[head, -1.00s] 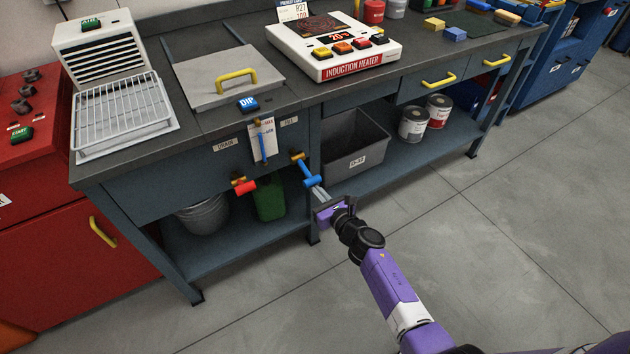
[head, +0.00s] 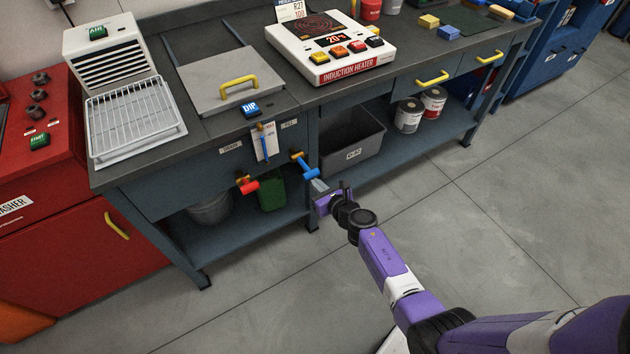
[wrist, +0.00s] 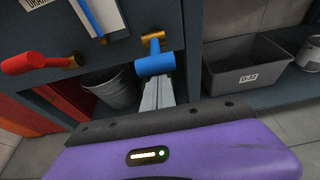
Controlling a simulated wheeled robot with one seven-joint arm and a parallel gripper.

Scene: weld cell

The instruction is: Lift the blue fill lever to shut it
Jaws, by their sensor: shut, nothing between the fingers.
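The blue fill lever (head: 308,170) sticks out from a brass valve on the front of the bench, below the FILL label (head: 289,123), and slopes down to the right. In the wrist view its thick blue grip (wrist: 155,65) lies crosswise just past my fingertips. My gripper (head: 318,184) is shut and empty, with its fingers (wrist: 157,95) pointing at the lever from just below the grip. I cannot tell whether the fingertips touch it. The red drain lever (head: 250,187) is to the left, on its own brass valve.
A grey bin (head: 352,145) stands on the lower shelf right of the lever. A metal bucket (head: 209,209) and green can (head: 271,195) are below the valves. The floor to the right is clear.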

